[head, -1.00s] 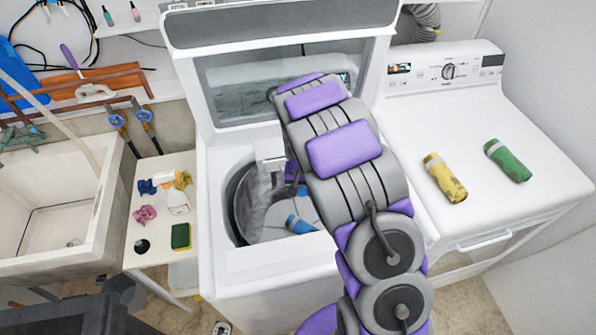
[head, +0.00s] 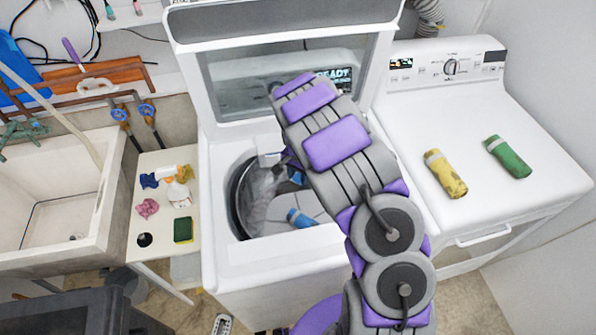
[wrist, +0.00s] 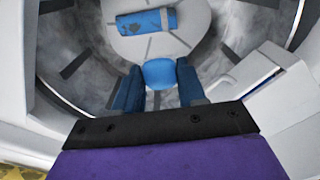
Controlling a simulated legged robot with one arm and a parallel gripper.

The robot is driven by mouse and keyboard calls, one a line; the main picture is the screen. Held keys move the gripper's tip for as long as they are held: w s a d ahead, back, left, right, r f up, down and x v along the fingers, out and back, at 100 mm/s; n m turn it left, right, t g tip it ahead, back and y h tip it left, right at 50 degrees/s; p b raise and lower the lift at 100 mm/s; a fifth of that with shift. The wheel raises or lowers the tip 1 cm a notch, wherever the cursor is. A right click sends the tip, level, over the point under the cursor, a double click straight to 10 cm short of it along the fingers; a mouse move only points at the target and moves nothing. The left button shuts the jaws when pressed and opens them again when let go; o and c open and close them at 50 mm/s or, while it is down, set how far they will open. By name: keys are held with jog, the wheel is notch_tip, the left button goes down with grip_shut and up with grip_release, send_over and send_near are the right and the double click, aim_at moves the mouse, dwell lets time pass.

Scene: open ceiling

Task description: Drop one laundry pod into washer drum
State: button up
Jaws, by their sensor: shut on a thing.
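The washer drum (head: 243,196) is open under the raised lid, and its grey inside also fills the wrist view (wrist: 95,75). A blue cylinder-shaped pod (head: 300,218) lies on the drum floor; it shows in the wrist view (wrist: 147,22) ahead of my fingers. My gripper (wrist: 160,82) is over the drum opening, its blue fingers shut on a second blue pod (wrist: 160,72), seen by its rounded end. The arm hides most of the gripper in the head view. A yellow pod (head: 445,174) and a green pod (head: 507,157) lie on the dryer top.
The raised washer lid (head: 285,20) stands behind my arm. The white dryer (head: 480,110) is on the right. A small side table (head: 160,205) with a spray bottle, cloths and a sponge stands left, beside a sink (head: 60,190).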

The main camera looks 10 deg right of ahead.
jog(key=shift+d+f, duration=0.2)
jog(key=shift+f, duration=0.5)
jog(key=shift+d+f, duration=0.15)
jog(key=shift+f, duration=0.5)
jog(key=o, duration=0.9)
jog(key=shift+a, duration=0.25)
jog(key=shift+o, duration=1)
jog(key=shift+d, duration=0.1)
notch_tip(320, 180, up, 17)
jog(key=p, duration=0.1)
jog(key=shift+r, duration=0.2)
jog(key=shift+w, duration=0.1)
